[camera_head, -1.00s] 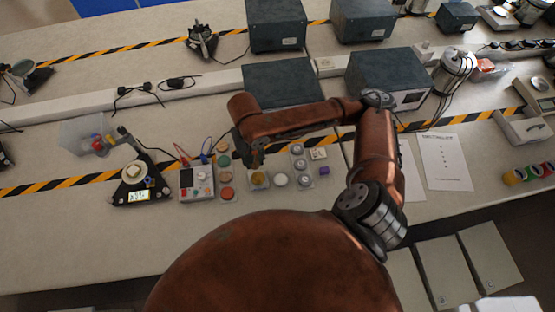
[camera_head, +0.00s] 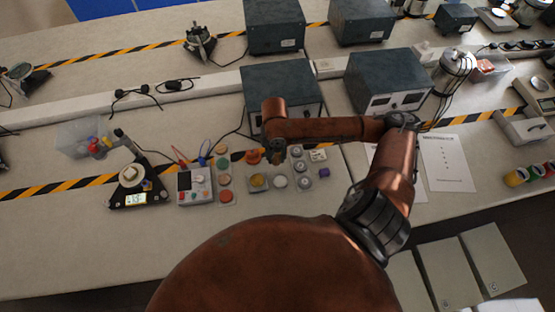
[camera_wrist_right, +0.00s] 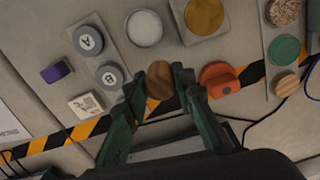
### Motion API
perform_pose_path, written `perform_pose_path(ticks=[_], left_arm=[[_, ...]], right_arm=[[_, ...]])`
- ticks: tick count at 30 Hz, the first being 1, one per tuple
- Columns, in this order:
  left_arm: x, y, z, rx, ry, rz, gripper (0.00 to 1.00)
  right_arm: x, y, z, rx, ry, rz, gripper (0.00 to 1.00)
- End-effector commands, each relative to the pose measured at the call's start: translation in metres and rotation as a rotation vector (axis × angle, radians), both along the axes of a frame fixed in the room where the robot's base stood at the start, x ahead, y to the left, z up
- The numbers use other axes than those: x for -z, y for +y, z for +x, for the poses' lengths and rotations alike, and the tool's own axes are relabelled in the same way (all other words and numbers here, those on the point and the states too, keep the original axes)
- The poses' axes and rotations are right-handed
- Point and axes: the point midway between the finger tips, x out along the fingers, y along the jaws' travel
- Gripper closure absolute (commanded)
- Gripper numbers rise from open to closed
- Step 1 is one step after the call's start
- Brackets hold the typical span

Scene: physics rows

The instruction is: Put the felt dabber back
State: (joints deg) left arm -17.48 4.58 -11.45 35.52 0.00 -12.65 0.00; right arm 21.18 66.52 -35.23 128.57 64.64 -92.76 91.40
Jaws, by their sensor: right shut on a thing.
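My right gripper (camera_head: 275,157) hangs at the end of the copper-coloured arm, above the row of small parts on the bench. In the right wrist view my right gripper (camera_wrist_right: 160,92) is shut on a brown, round-topped piece (camera_wrist_right: 159,78), which looks like the felt dabber's handle. Its lower end is hidden. An orange holder-like piece (camera_wrist_right: 219,79) lies just right of the fingers there, apart from the held piece. It shows left of the gripper in the head view (camera_head: 253,157). My left gripper is not in view.
Lettered round weights (camera_wrist_right: 88,40), a purple block (camera_wrist_right: 57,70), a white dish (camera_wrist_right: 144,27) and a yellow disc (camera_wrist_right: 204,15) lie close by. A meter box (camera_head: 195,186) and a scale (camera_head: 131,190) stand left. Dark grey boxes (camera_head: 283,90) stand behind.

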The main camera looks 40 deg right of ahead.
Motion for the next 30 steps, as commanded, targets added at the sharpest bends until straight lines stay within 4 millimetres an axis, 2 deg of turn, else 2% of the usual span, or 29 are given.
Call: perform_pose_path(ticks=[1,5,11,19,30], left_arm=[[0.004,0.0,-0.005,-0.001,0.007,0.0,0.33],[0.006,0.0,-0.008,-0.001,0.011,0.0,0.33],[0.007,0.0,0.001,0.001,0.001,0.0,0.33],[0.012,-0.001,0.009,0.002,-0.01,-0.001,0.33],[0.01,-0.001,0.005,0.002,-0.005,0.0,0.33]], right_arm=[[0.011,-0.006,0.004,0.004,0.003,0.0,0.96],[0.024,-0.015,0.012,0.002,0.0,0.0,0.96],[0.034,-0.021,0.018,0.001,-0.001,0.001,0.96],[0.068,-0.025,0.02,-0.001,0.001,0.0,0.96],[0.071,-0.025,0.02,0.0,-0.001,0.001,0.96]])
